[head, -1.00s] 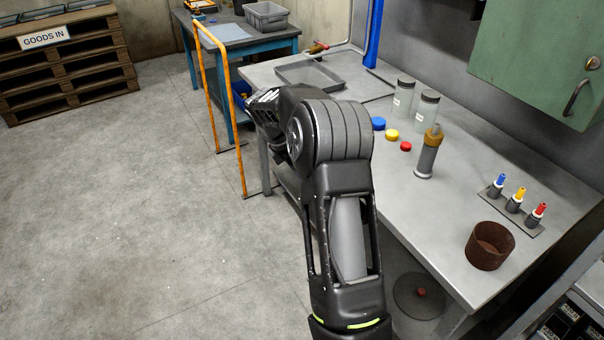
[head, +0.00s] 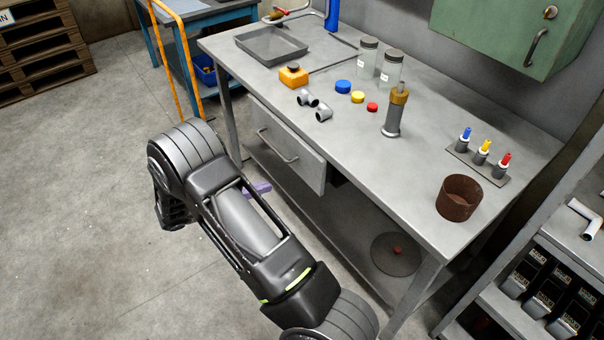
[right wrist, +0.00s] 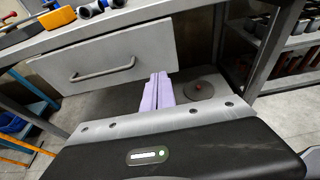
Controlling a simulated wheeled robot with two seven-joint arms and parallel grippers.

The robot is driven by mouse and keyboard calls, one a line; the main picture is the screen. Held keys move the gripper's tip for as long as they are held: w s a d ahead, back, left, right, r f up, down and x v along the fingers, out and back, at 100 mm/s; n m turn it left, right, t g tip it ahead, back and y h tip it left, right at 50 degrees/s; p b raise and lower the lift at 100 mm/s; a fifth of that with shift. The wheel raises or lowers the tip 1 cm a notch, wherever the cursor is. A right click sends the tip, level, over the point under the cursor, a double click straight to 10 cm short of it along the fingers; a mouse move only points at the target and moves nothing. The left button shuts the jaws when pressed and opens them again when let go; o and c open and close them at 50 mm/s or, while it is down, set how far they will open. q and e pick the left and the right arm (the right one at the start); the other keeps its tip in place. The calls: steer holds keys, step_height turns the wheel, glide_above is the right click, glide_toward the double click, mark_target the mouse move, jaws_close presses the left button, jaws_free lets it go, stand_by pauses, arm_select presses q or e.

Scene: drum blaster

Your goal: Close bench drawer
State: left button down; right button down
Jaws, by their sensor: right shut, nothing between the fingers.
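The bench drawer (head: 300,163) is a grey front with a bar handle (head: 278,147), under the front edge of the grey workbench (head: 345,150). Its front lies close below the bench top, with a dark gap at its right end; how far it stands out is hard to tell. The drawer (right wrist: 120,58) and its handle also show in the right wrist view. My right gripper (head: 262,187) shows only as purple fingers, partly behind my arm, low in front of the drawer. In the right wrist view its fingers (right wrist: 157,92) are together and empty, below the drawer's right part. My left gripper is out of view.
On the bench are a tray (head: 270,45), an orange box (head: 293,75), pipe elbows (head: 316,105), coloured caps, jars and a brown pot (head: 459,198). A lower shelf (head: 340,235) runs beneath the drawer. An orange rail (head: 184,60) stands at left. The floor at left is clear.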

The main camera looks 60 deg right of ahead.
mark_target(311, 167)
steer(key=shift+d, duration=0.15)
steer(key=x, duration=0.4)
steer(key=p+x, duration=0.1)
steer(key=x, duration=0.4)
steer(key=r+x, duration=0.1)
steer(key=x, duration=0.3)
steer(key=shift+s+d+f+p, duration=0.1)
steer(key=shift+s+d+p, duration=0.05)
steer(key=shift+d+p, duration=0.2)
steer(key=shift+d, duration=0.1)
steer(key=shift+s+d+f+b, duration=0.1)
steer(key=shift+s+d+b, duration=0.05)
steer(key=shift+d+b, duration=0.15)
steer(key=d, duration=0.2)
steer(key=s+d+b, duration=0.1)
steer(key=shift+s+d, duration=0.2)
steer(key=shift+d, duration=0.2)
steer(key=shift+d+r, duration=0.15)
steer(key=shift+r, duration=0.1)
